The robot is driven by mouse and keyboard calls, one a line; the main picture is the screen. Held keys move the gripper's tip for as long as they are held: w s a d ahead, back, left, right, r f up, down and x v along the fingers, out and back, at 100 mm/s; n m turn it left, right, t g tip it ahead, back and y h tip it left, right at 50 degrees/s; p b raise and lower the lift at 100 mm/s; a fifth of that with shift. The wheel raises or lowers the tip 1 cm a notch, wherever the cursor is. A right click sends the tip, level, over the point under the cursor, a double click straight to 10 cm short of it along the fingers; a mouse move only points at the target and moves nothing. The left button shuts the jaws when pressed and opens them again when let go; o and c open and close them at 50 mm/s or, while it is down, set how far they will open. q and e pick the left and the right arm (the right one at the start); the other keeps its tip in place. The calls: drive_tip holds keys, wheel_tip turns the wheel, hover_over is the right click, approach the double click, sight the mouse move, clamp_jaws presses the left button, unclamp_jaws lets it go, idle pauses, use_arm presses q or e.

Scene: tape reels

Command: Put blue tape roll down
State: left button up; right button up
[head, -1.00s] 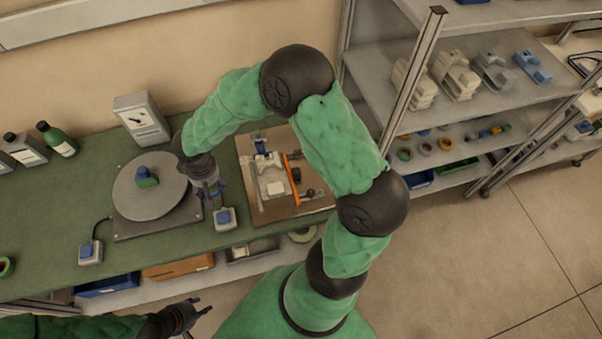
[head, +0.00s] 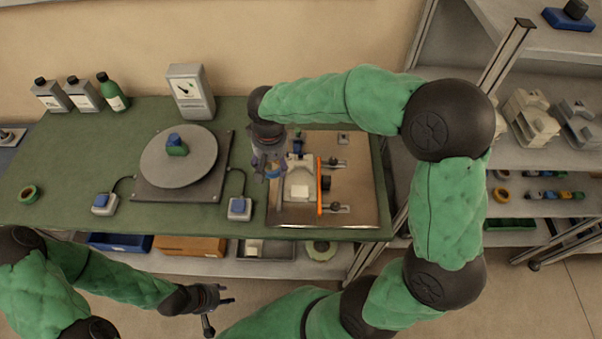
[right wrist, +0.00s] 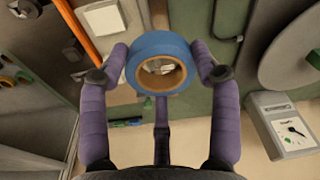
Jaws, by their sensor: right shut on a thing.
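The blue tape roll (right wrist: 160,45) is a blue ring with a tan core, held between the purple fingers of my right gripper (right wrist: 162,72) in the right wrist view. The roll is hard to make out there. My left gripper (head: 220,312) is empty, its fingers apart, in front of the bench.
A round grey turntable (head: 200,165) carries a small green and blue piece (head: 177,145). Blue-topped switch boxes (head: 240,207) stand near the front edge. The board has an orange bar (head: 319,185) and clamps. Bottles and a gauge (head: 190,92) stand behind.

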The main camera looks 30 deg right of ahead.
drive_tip(key=d+f, duration=0.2)
drive_tip(key=d+f+b, duration=0.1)
drive_tip(key=d+f, duration=0.1)
drive_tip(key=d, duration=0.1)
drive_tip(key=d+f+b, duration=0.1)
drive_tip(key=d+f, duration=0.1)
drive_tip(key=d, duration=0.1)
drive_tip(key=shift+w+f, duration=0.15)
drive_tip(key=shift+f, duration=0.1)
drive_tip(key=shift+d+f, duration=0.45)
drive_tip(key=shift+f, duration=0.15)
wheel_tip(320, 180, down, 3)
drive_tip(key=shift+d+f+b, duration=0.1)
drive_tip(key=shift+f+b, duration=0.05)
drive_tip(key=shift+b, duration=0.55)
drive_tip(key=shift+f, duration=0.15)
